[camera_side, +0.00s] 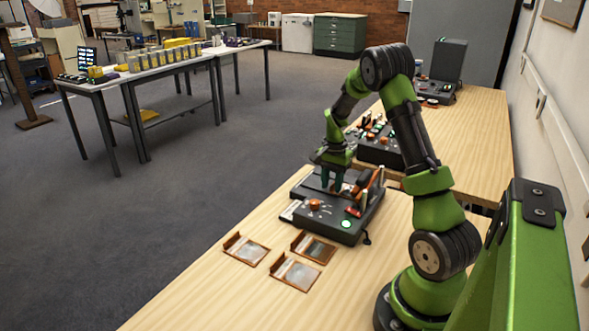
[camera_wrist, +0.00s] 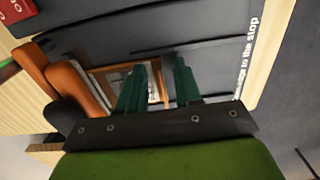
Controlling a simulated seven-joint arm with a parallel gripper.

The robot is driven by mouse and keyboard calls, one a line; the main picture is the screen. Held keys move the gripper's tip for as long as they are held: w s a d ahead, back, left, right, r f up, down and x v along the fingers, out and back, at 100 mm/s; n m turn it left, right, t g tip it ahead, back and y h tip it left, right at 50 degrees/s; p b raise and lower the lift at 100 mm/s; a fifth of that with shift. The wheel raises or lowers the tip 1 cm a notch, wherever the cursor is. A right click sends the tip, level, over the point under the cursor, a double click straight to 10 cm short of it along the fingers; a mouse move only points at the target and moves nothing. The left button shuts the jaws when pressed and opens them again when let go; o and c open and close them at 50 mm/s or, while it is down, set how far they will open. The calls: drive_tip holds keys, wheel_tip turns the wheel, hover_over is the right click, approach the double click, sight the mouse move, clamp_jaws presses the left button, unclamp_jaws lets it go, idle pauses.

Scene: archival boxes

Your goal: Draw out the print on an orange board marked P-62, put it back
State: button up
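My gripper (camera_side: 332,180) is low over the black box-like unit (camera_side: 338,217) on the near table, pointing down. In the wrist view its two green fingers (camera_wrist: 160,88) stand apart with nothing clearly held between them. Behind the left finger, an orange-edged board with a picture (camera_wrist: 155,83) shows in an opening of the dark surface. The finger hides part of it, and I cannot tell whether they touch. No P-62 mark is readable. Three brown-edged boards with prints lie on the table: a left one (camera_side: 248,251), a right one (camera_side: 314,248) and a front one (camera_side: 295,274).
Orange upright pieces (camera_wrist: 75,82) stand close left of my fingers in the wrist view. The unit has an orange knob (camera_side: 315,204) and a green light (camera_side: 346,224). Another black unit (camera_side: 380,150) stands behind. The table's near left part is bare.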

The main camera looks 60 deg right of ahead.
sight(312, 185)
clamp_jaws()
drive_tip(key=shift+w, duration=3.35)
unclamp_jaws()
